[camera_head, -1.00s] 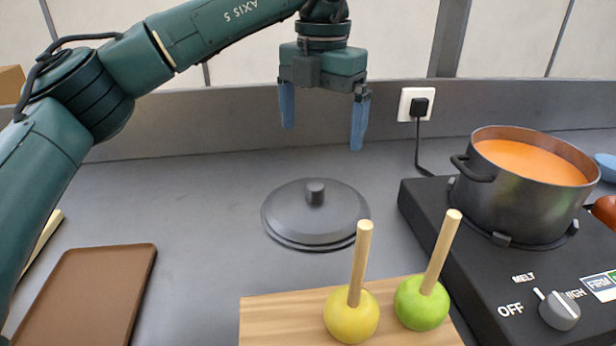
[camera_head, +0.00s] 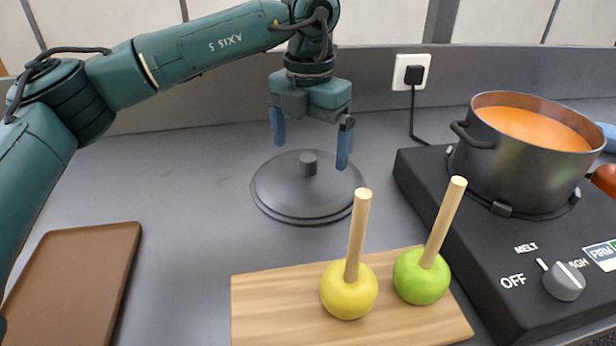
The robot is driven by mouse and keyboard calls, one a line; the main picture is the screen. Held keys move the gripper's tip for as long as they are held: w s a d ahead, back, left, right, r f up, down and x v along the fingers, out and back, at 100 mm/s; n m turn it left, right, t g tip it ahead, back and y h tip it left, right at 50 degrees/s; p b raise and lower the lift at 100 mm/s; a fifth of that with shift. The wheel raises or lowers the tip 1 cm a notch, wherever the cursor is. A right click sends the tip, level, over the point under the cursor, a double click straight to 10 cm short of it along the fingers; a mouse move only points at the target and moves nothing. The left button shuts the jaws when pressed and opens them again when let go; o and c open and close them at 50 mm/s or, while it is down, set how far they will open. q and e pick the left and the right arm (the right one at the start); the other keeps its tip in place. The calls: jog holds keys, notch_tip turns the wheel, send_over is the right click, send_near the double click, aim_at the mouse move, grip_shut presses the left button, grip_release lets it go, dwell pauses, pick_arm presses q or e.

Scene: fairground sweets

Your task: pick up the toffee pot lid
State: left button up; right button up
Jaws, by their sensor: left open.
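The toffee pot lid (camera_head: 285,193) is a dark grey disc with a short knob (camera_head: 307,163) on top, lying flat on the grey counter. My left gripper (camera_head: 310,155) points down over it, open, with one blue finger on each side of the knob in the picture. The fingertips appear near knob height; I cannot tell whether they touch the lid. The toffee pot (camera_head: 511,165) stands uncovered on the hob at the right, holding orange toffee (camera_head: 535,128). My right gripper is not in view.
A wooden board (camera_head: 270,305) at the front carries a yellow apple (camera_head: 348,290) and a green apple (camera_head: 421,277) with upright sticks. The black hob (camera_head: 440,205) is at right, a brown tray (camera_head: 85,270) at left. A socket (camera_head: 411,72) with a plug and cable is behind.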

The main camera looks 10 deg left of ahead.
aim_at(308, 158)
pick_arm(q)
notch_tip(308, 158, down, 3)
jog(key=shift+f, duration=0.15)
jog(key=shift+s+f, duration=0.15)
jog(key=c, duration=2.1)
jog(key=shift+c, duration=0.2)
